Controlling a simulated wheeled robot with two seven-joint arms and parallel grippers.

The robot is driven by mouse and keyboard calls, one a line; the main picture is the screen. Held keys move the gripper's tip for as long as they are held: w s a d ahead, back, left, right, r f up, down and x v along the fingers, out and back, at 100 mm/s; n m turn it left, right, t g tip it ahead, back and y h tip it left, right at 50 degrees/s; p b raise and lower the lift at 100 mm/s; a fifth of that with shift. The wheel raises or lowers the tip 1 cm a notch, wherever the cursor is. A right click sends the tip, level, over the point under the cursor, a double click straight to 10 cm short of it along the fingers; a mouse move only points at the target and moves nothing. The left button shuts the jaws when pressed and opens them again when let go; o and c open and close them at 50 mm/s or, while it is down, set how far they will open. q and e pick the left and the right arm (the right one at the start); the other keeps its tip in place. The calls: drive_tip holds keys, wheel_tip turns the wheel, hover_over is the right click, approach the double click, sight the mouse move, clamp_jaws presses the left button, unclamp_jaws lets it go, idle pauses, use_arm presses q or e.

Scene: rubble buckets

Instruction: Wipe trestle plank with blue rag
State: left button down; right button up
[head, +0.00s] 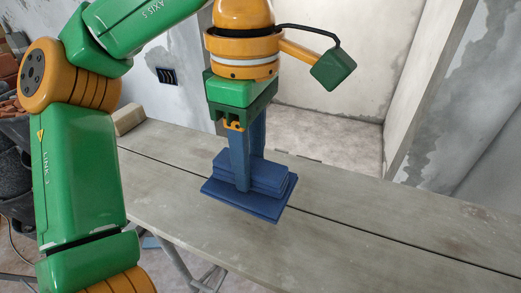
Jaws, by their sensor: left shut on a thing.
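The trestle plank (390,230) is a long grey-beige wooden board surface with a dark seam running along it. The blue rag (262,202) is a folded, layered pad on the plank near the middle of the head view. My left gripper (247,180) points down over the rag, its blue-grey fingers shut on the rag's raised upper part. The fingers partly cover the rag. The rag's wide bottom layer appears to lie flat on the plank. My right gripper is not in view.
A beige block (129,118) sits at the plank's far left edge. Black buckets (12,180) and reddish rubble (10,75) stand at the left, partly behind my arm. The plank right of the rag is clear. Bare plaster walls stand behind.

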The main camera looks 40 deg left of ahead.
sight(225, 159)
use_arm(q)
drive_tip(key=a, duration=0.1)
drive_tip(key=s+a, duration=0.1)
drive_tip(key=shift+s+a, duration=0.1)
drive_tip(key=shift+a, duration=0.3)
drive_tip(key=shift+a+f+b, duration=0.2)
drive_tip(key=shift+f+b, duration=0.1)
drive_tip(key=shift+f, duration=0.1)
drive_tip(key=f+b, duration=0.1)
drive_tip(key=f, duration=0.1)
drive_tip(key=d+f+b, duration=0.1)
drive_tip(key=f+b, duration=0.3)
drive_tip(key=shift+w+d+f, duration=0.2)
drive_tip(key=shift+w+d, duration=0.05)
drive_tip(key=shift+d, duration=0.05)
drive_tip(key=shift+w+d+r, duration=0.1)
drive_tip(key=shift+d, duration=0.2)
drive_tip(key=d, duration=0.2)
drive_tip(key=d+p, duration=0.1)
drive_tip(key=d, duration=0.1)
drive_tip(key=shift+w+r, duration=0.1)
drive_tip(key=shift+w, duration=0.3)
drive_tip(key=shift+w+d, duration=0.1)
drive_tip(key=shift+d, duration=0.15)
drive_tip(key=shift+a, duration=0.1)
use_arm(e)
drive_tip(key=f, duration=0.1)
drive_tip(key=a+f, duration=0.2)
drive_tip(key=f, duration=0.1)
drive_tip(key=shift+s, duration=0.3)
